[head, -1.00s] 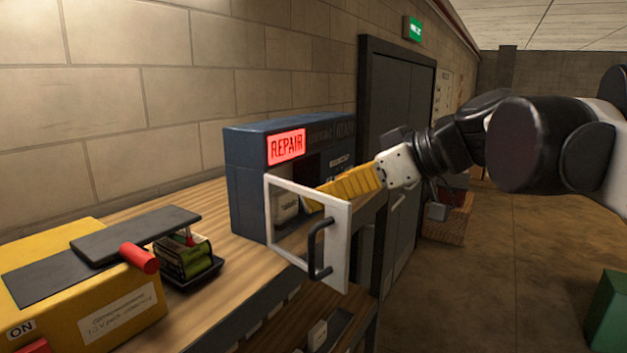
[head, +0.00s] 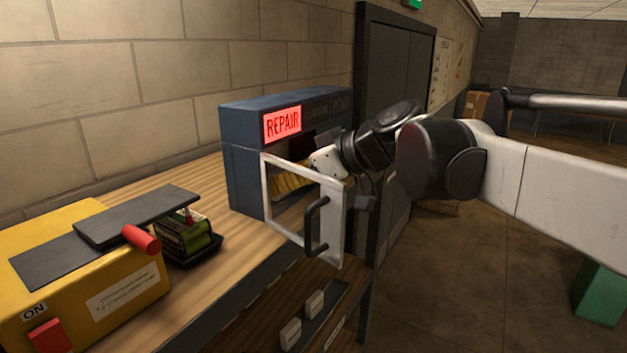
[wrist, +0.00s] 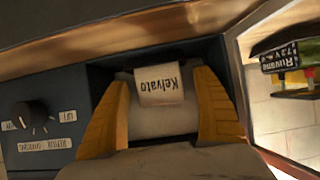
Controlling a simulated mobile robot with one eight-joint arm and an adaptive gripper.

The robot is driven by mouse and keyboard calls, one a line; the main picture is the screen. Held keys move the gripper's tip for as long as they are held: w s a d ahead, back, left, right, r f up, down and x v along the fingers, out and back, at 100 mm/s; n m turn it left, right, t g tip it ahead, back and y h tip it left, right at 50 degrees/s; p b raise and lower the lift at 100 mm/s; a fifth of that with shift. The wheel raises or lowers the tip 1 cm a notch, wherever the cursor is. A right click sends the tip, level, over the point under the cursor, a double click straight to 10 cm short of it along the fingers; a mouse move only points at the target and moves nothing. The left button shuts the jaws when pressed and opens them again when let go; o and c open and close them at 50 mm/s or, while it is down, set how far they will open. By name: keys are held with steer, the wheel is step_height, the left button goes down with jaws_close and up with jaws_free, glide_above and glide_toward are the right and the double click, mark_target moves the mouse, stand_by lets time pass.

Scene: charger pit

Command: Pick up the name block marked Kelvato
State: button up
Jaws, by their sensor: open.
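The name block marked Kelvato (wrist: 160,88) is a pale block, its lettering upside down in the wrist view. It sits inside the blue cabinet (head: 240,165) under the lit REPAIR sign. My gripper (wrist: 163,77) is open, with one yellow finger on each side of the block. Small gaps show between block and fingers, so it does not look gripped. In the head view my gripper (head: 292,184) reaches into the cabinet behind the open framed door (head: 337,228). The block is hidden there.
The cabinet door with its black handle (head: 312,225) stands open close to my gripper. A knob (wrist: 31,116) is on the cabinet front. A yellow box (head: 125,285) and a green battery pack (head: 187,235) stand on the wooden bench. More pale blocks (head: 291,333) lie below.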

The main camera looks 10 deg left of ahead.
steer(key=c, duration=1.3)
steer(key=shift+o, duration=0.2)
steer(key=shift+r, duration=0.1)
